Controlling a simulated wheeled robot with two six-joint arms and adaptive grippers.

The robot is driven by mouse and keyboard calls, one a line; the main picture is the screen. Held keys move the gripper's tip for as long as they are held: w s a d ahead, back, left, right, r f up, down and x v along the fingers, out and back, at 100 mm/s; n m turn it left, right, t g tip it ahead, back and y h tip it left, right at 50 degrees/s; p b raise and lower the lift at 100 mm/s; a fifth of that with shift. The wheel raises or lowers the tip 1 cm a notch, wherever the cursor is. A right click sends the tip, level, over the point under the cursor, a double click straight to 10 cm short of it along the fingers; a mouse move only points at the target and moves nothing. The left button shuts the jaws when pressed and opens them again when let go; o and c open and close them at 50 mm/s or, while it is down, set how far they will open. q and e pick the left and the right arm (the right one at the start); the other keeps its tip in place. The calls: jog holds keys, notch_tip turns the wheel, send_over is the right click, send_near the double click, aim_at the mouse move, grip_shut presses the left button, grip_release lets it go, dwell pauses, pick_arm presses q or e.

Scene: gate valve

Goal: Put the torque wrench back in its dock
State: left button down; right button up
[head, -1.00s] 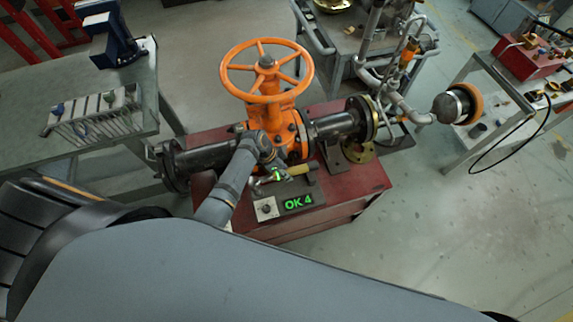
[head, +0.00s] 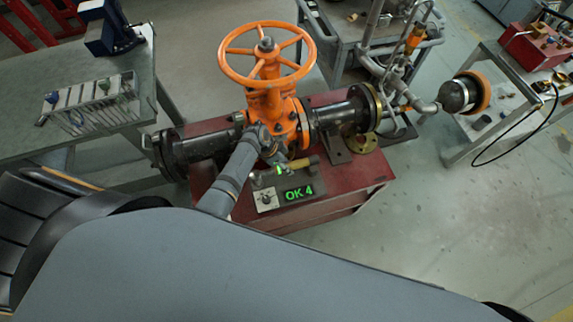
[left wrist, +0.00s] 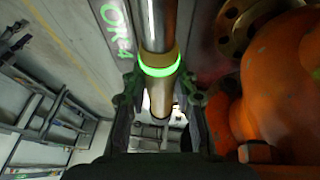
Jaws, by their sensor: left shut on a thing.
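The torque wrench (head: 299,163) shows a tan-yellow handle in the head view, above the grey dock block (head: 265,182) on the red cabinet. My left gripper (head: 274,157) is at the wrench, in front of the orange valve. In the left wrist view the wrench (left wrist: 159,28) is a metal shaft with a glowing green ring, running between the two dark fingers of the left gripper (left wrist: 160,98), which is shut on it. Whether the wrench touches the dock is hidden by the arm and gripper. My right gripper is not in view.
A display (head: 299,194) reads "OK 4" in green. The orange gate valve (head: 268,105) with its handwheel (head: 266,52) stands close behind my left gripper, with dark pipes on both sides. A grey bench (head: 145,90) is at left. Open floor lies at right.

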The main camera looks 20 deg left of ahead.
pick_arm(q)
jog(key=shift+w+f+b, duration=0.1)
jog(key=shift+f+b, duration=1.15)
jog(key=shift+f, duration=0.55)
jog(key=c, duration=1)
grip_release()
jog(key=shift+o, duration=0.2)
jog(key=shift+s+f, duration=0.1)
jog(key=shift+s, duration=0.1)
jog(key=v, duration=1.2)
